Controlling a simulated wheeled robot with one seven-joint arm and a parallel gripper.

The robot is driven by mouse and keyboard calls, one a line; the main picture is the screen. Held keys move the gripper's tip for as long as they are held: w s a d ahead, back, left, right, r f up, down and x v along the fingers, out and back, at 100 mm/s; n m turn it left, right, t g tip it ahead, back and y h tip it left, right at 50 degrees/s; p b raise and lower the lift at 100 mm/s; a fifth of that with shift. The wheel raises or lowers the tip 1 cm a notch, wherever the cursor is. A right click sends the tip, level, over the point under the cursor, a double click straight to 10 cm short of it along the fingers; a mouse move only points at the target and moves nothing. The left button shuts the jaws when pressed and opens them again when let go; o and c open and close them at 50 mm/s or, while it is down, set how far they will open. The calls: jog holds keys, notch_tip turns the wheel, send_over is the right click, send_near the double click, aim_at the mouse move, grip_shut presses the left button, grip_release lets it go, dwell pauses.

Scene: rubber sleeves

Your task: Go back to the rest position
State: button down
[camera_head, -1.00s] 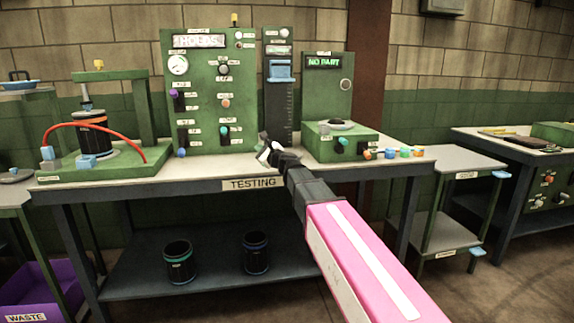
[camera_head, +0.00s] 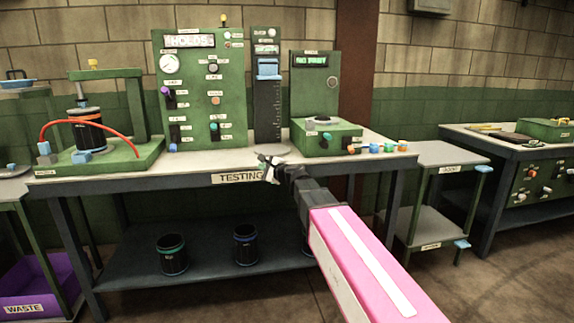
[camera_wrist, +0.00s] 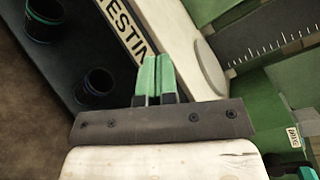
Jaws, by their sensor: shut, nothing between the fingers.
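My gripper (camera_head: 268,170) is at the front edge of the testing table (camera_head: 330,167), in front of the "TESTING" label, at the end of my pink arm. In the wrist view my gripper (camera_wrist: 155,78) shows two green fingers side by side, shut with nothing between them. The fingers point toward the table's front edge and its "TESTING" label (camera_wrist: 130,38). My arm hides part of the table's right front and the shelf below.
A green press stand (camera_head: 88,158) with a black sleeve and red hose stands at the table's left. A gauge panel (camera_head: 205,95) reads "HOLDS". A green box (camera_head: 325,138) with a display is to the right. Black cups (camera_head: 172,255) stand on the lower shelf. A purple waste bin (camera_head: 30,275) is at left.

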jog(key=s+d+f+n+g+h, duration=0.3)
jog(key=s+d+f+n, duration=0.25)
jog(key=f, duration=0.55)
jog(key=s+d+f+n+g+h, duration=0.2)
jog(key=s+d+f+n+g, duration=0.25)
jog(key=f, duration=0.55)
jog(key=s+d+f+n+g+h, duration=0.2)
jog(key=s+d+f+h, duration=0.1)
jog(key=s+d+f, duration=0.3)
jog(key=s+d+f+n+g+h, duration=0.2)
jog(key=s+d+f+n+h, duration=0.1)
jog(key=s+d+f, duration=0.4)
jog(key=s+d+h, duration=0.1)
jog(key=s+d, duration=0.2)
jog(key=d, duration=0.2)
jog(key=shift+d, duration=0.2)
